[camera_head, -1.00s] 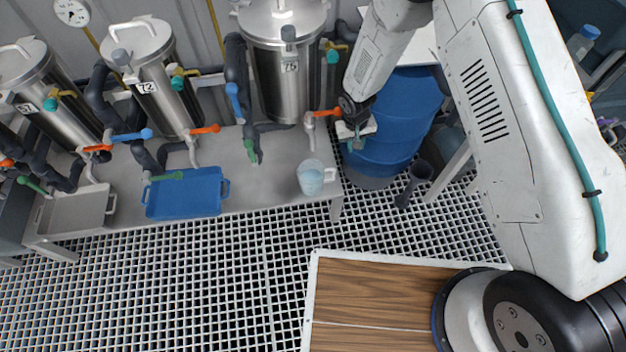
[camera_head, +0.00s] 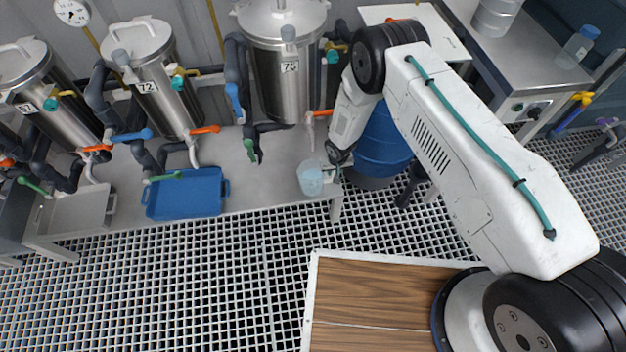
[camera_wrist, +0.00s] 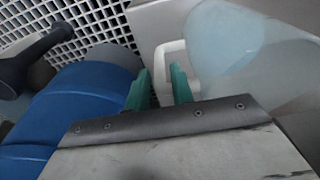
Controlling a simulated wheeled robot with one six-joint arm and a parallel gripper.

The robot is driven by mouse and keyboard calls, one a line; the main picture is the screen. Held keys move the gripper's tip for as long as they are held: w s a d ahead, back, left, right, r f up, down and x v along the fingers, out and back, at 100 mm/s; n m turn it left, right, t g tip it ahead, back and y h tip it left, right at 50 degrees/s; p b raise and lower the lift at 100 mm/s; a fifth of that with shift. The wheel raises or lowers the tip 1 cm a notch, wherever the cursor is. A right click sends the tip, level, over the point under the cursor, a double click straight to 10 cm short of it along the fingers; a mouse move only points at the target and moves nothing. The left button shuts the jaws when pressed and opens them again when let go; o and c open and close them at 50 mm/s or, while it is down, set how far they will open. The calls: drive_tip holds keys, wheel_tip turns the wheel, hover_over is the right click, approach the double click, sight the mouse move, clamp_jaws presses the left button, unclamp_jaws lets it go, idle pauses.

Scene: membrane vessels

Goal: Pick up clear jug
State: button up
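The clear jug (camera_head: 311,181) stands upright near the front right edge of the grey bench, with bluish contents. In the wrist view the jug (camera_wrist: 245,50) fills the upper right, with its pale handle (camera_wrist: 160,62) on its left side. My gripper (camera_head: 333,174) is at the handle side of the jug. In the wrist view my gripper (camera_wrist: 162,78) has its two teal fingers apart, with the handle's outer bar between them in the picture. I cannot tell whether a finger touches it.
A blue drum (camera_head: 384,145) stands close on the right of the jug, under my forearm. A steel vessel marked 75 (camera_head: 283,75) with an orange-handled tap (camera_head: 322,113) is behind the jug. A blue tray (camera_head: 186,194) lies further left; bench between is clear.

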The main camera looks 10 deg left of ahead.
drive_tip(key=shift+f, duration=0.35)
clamp_jaws()
drive_tip(key=shift+r, duration=0.15)
